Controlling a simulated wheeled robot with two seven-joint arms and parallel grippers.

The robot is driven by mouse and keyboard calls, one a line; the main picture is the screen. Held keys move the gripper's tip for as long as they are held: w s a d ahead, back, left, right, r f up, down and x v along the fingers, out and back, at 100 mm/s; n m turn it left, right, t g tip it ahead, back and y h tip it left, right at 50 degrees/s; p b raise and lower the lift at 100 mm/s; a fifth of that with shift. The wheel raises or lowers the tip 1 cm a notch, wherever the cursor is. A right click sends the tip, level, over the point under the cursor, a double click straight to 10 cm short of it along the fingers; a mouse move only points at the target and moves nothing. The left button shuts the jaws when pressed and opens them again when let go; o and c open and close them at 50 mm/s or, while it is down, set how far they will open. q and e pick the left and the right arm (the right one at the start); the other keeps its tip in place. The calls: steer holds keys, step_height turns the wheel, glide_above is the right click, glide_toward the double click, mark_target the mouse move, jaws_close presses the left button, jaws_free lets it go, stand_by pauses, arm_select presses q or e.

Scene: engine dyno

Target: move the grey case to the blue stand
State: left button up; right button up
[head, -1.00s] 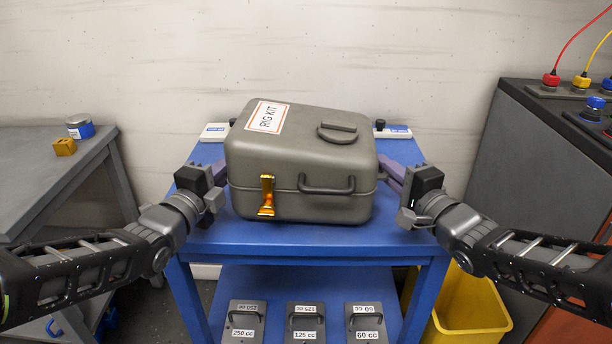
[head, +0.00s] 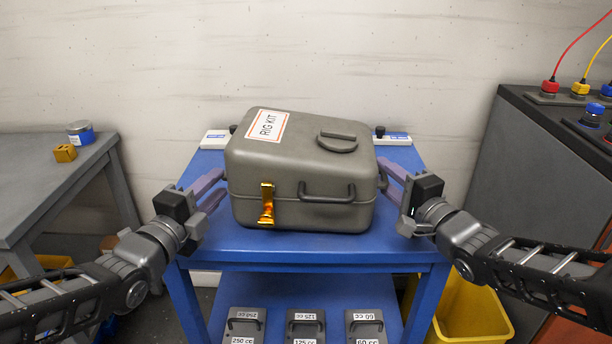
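The grey case (head: 300,165) sits upright on the blue stand (head: 300,245), slightly turned, with a RIG KIT label, a gold latch and a dark front handle. My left gripper (head: 212,188) is at the case's left side, its two purple fingers spread apart with nothing between them. My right gripper (head: 388,176) is at the case's right side, its fingers also apart.
Two small labelled blocks (head: 215,138) (head: 392,138) stand at the stand's back corners. Several labelled weights (head: 305,326) lie on its lower shelf. A grey bench (head: 40,180) is at left, a dark cabinet (head: 530,165) at right, a yellow bin (head: 470,312) below it.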

arm_select(q)
steer(key=v, duration=0.7)
arm_select(e)
steer(key=v, duration=1.2)
